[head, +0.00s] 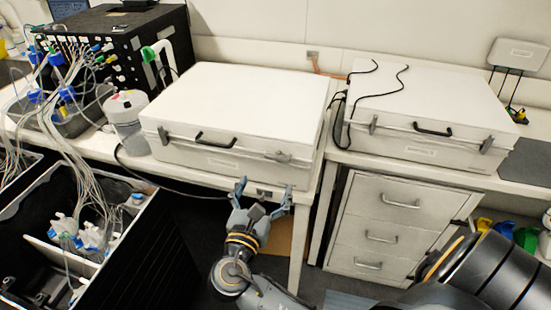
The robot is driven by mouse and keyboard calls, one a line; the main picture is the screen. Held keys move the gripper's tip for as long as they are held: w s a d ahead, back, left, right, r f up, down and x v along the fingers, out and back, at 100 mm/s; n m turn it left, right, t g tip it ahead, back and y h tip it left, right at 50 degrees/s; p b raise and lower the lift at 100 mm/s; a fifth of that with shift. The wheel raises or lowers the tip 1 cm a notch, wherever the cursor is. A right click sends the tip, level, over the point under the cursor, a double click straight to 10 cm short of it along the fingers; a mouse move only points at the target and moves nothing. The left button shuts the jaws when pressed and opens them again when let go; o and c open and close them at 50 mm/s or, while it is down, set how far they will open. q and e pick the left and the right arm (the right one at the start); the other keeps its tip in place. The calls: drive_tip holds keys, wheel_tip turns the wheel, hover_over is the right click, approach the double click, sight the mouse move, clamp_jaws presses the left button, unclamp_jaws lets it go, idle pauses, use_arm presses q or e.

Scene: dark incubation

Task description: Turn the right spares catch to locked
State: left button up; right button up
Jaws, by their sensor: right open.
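Two white cases lie shut on the benches, a left case (240,95) and a right case (435,105). Their labels are too small to read, so I cannot tell which is the spares case. The left case's right catch (278,156) lies roughly sideways, while its left catch (162,135) stands upright. On the right case, the left catch (373,124) and right catch (487,145) both look upright. My right gripper (262,198) is open and empty, in front of and below the left case's right catch, apart from it. My left gripper is out of view.
A black handle (216,141) sits mid-front on the left case. A clear jar (126,120) stands close to its left. Black cables (376,82) lie over the right case. A drawer cabinet (398,230) and an open black crate (145,240) with tubing flank my arm.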

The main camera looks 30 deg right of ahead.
sight(277, 159)
drive_tip(key=p+x, duration=0.1)
drive_tip(key=x, duration=0.8)
drive_tip(key=shift+w+d+p, duration=0.1)
drive_tip(key=shift+p, duration=0.2)
drive_tip(key=c, duration=1.2)
